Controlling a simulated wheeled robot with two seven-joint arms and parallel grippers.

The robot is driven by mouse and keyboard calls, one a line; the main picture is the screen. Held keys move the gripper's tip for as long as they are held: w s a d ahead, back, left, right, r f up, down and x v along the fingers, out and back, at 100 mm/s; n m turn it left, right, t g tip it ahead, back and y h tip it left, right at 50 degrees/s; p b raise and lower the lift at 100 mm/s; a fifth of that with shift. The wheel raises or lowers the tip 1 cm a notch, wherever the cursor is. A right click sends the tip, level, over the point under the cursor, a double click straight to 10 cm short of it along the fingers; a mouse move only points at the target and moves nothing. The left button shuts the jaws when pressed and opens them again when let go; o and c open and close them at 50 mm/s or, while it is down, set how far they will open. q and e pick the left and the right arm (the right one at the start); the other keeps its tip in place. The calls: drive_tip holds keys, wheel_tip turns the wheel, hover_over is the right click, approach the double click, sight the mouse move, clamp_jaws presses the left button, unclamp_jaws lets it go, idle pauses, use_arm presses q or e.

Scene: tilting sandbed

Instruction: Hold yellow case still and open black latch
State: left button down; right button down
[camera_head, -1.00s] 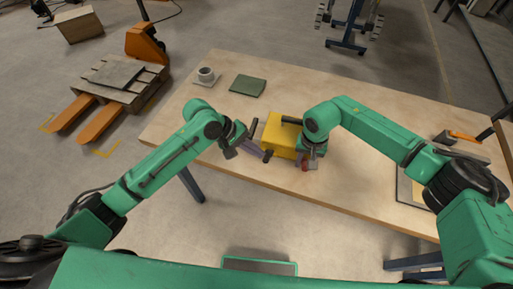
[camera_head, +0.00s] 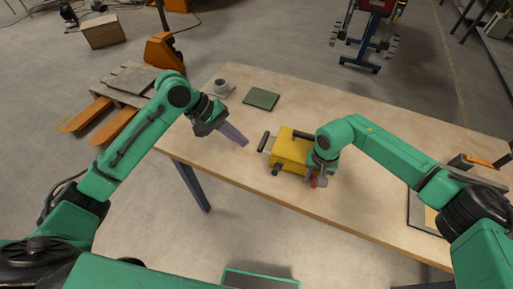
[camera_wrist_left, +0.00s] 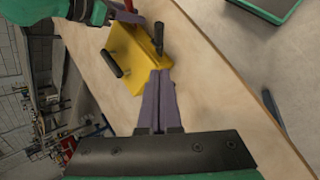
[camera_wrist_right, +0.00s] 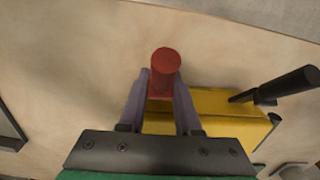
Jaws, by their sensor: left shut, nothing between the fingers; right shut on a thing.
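The yellow case (camera_head: 290,150) sits on the table near its front edge. It shows a black bar on top (camera_head: 299,133), a black bar on its left side (camera_head: 264,142) and a short black piece at its front left (camera_head: 277,169). I cannot tell which is the latch. My left gripper (camera_head: 244,141) is shut and empty, left of the case and apart from it; its tips also show in the left wrist view (camera_wrist_left: 160,74). My right arm hides the case's right end.
A cup (camera_head: 221,87) and a green flat pad (camera_head: 261,98) lie toward the back left of the table (camera_head: 350,100). A grey-framed tray (camera_head: 424,216) and an orange-handled item (camera_head: 480,162) are at the right. The table behind the case is clear.

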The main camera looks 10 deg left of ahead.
drive_tip(key=c, duration=0.5)
unclamp_jaws()
drive_tip(key=shift+d, duration=0.1)
